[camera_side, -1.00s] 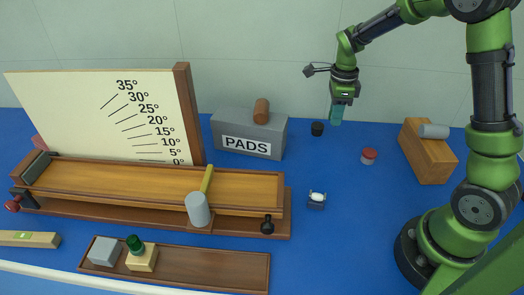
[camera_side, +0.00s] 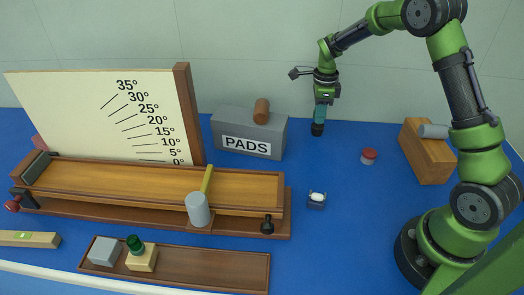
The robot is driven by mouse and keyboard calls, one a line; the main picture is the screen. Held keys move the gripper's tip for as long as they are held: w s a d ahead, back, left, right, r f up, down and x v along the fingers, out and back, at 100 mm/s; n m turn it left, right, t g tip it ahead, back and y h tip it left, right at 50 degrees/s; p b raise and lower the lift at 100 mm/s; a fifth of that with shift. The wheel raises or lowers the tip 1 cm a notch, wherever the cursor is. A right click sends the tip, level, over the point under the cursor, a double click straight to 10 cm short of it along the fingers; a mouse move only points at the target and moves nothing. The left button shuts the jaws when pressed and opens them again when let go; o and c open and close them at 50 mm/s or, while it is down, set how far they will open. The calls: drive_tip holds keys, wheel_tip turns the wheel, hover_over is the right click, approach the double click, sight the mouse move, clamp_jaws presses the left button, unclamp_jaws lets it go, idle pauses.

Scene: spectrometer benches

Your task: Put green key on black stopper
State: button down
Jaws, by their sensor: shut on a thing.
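My gripper (camera_side: 325,98) is at the back of the blue table, pointing down and shut on the green key. The green key (camera_side: 320,114) looks like a teal upright block and hangs below my fingers. The black stopper (camera_side: 317,131) is a small dark cylinder standing on the table directly below the key. The key's lower end meets the stopper's top in this view; I cannot tell whether they touch or a small gap is left.
The grey PADS box (camera_side: 230,125) with a brown cylinder (camera_side: 261,111) on it stands to the left. A red-topped round piece (camera_side: 369,155) and a wooden block (camera_side: 428,158) stand to the right. A small white-topped item (camera_side: 317,199) is in front. Blue table between them is clear.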

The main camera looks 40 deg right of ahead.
drive_tip(key=shift+f, duration=0.15)
drive_tip(key=c, duration=1.1)
unclamp_jaws()
wheel_tip(320, 180, up, 12)
drive_tip(key=s+a+r+n+t, duration=0.2)
drive_tip(key=s+a+r+n, duration=0.3)
drive_tip(key=r+n, duration=0.1)
drive_tip(key=shift+s+a+r+n+t+y, duration=0.3)
drive_tip(key=shift+s+a+n+t, duration=0.55)
drive_tip(key=shift+s+a+n, duration=1.5)
drive_tip(key=shift+s+a+r+n+t+y, duration=0.3)
drive_tip(key=shift+s+a+n+t, duration=0.8)
drive_tip(key=shift+s+n, duration=2.2)
drive_tip(key=shift+s+a+r+n+t+y, duration=0.2)
drive_tip(key=shift+s+a+n+t+y, duration=0.35)
drive_tip(key=shift+s+a+n, duration=1.9)
